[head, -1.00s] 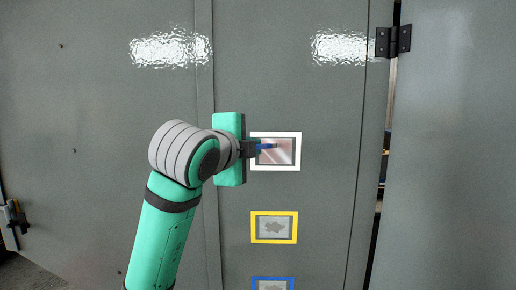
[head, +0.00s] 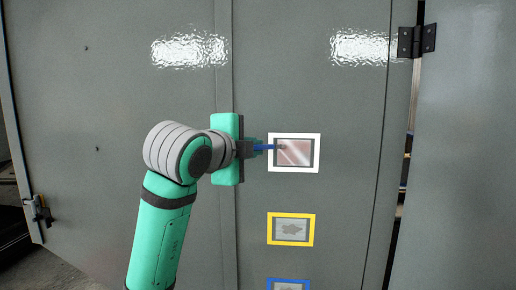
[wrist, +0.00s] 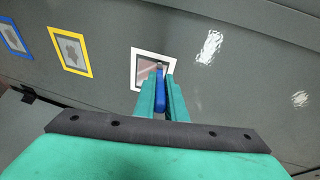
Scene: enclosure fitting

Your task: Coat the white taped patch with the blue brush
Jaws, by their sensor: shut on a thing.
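The white taped patch (head: 303,153) is a white tape frame on the grey enclosure door, with a shiny pinkish-grey area inside it. It also shows in the wrist view (wrist: 135,66). My gripper (head: 257,148) is to the left of the patch, with its fingers pointing right. It is shut on the blue brush (head: 266,147), whose blue handle also shows between the fingers in the wrist view (wrist: 160,92). The brush's dark tip is over the left part of the patch's inside. I cannot tell whether it touches the surface.
A yellow taped patch (head: 291,243) with a dull grey blotch is below the white one. A blue taped patch (head: 288,281) is lower, cut off by the picture's edge. A black hinge (head: 416,41) and a door gap are at the right.

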